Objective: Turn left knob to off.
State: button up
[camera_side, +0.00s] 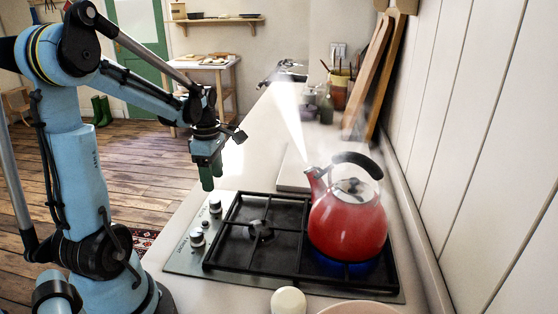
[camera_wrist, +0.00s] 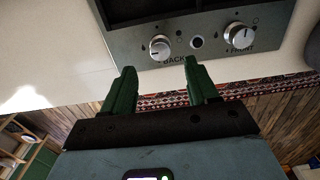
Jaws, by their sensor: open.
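Two silver knobs sit on the steel panel of the hob. In the wrist view, the left knob (camera_wrist: 160,47) is marked BACK and the right knob (camera_wrist: 240,36) is marked FRONT. In the side view, one knob (camera_side: 215,207) is farther away and the other (camera_side: 197,237) nearer. I cannot read their exact settings. My gripper (camera_side: 207,180) points down above the counter beside the hob, apart from the knobs. In the wrist view, my gripper's (camera_wrist: 158,64) green fingers are spread and empty, with the BACK knob just beyond the gap between their tips.
A red kettle (camera_side: 347,222) steams over a blue flame (camera_side: 335,266) on the right burner. The left burner (camera_side: 261,231) is bare under the black grate. A small button (camera_wrist: 197,42) lies between the knobs. A pale round thing (camera_side: 288,300) and a pinkish bowl (camera_side: 358,308) stand at the near edge.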

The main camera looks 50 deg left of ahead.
aim_at(216, 200)
jog(key=shift+f, duration=3.4)
jog(key=c, duration=1)
jog(key=shift+c, duration=0.2)
